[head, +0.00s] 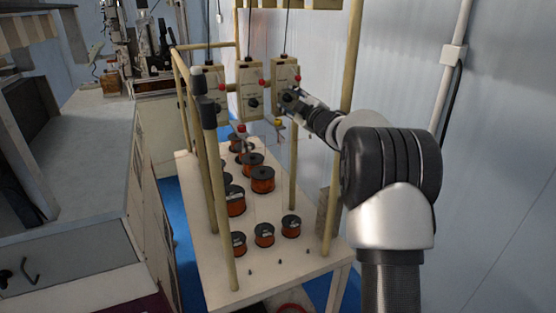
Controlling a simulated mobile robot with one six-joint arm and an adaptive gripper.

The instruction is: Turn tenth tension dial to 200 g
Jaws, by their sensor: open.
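Several pale tension boxes hang in a row on the yellow frame. The right box (285,72) has my gripper (289,97) at its lower front, and the gripper covers the place where its dial would show. The middle box (250,80) shows a dark round dial (253,102) and a red knob. The left box (214,88) is partly hidden by a post. My gripper is small and dark here; it is open, and I cannot tell whether its fingers touch a dial. No dial scale or number is readable, so I cannot tell which dial is the tenth.
A white table (276,264) under the boxes holds several copper wire spools (263,180). Yellow posts (344,130) stand at its corners, one close beside my arm. A grey bench (75,150) stands to the left. A wall pipe (452,60) is on the right.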

